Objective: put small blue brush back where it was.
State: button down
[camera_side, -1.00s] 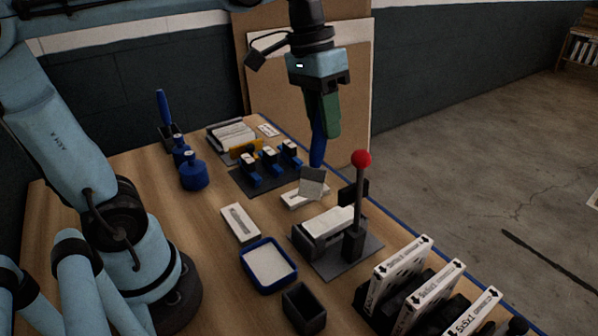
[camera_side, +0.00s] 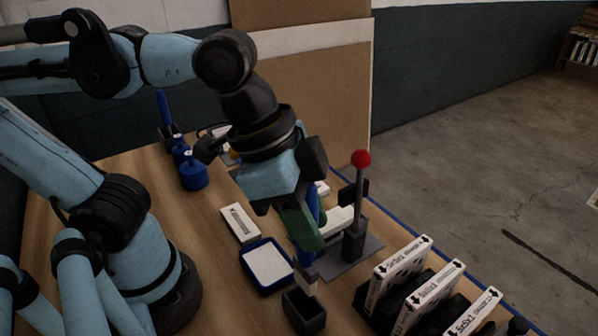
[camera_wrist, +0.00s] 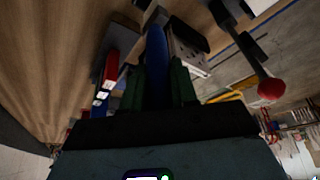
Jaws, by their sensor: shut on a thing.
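My gripper (camera_side: 303,240), with green fingers, points down over the front of the table. It is shut on the small blue brush (camera_side: 312,205), whose blue handle shows beside the fingers. The brush's pale lower end is just above or at the mouth of a small black open box (camera_side: 303,315); I cannot tell whether it is inside. In the wrist view the blue brush (camera_wrist: 156,60) lies between the green fingers (camera_wrist: 155,90), and its far end is hard to make out.
A blue tray (camera_side: 246,262) with white contents is left of the black box. A press with a red-knobbed lever (camera_side: 360,160) stands behind right. Boxed filters (camera_side: 430,290) stand in black racks at right. Blue bottles (camera_side: 194,177) and another blue-handled item (camera_side: 162,105) stand far left.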

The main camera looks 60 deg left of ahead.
aim_at(305, 265)
jog(key=shift+s+d+f, duration=0.1)
jog(key=shift+s+f, duration=0.05)
jog(key=shift+f, duration=4)
jog(key=c, duration=0.9)
grip_release()
jog(key=shift+v, duration=3.85)
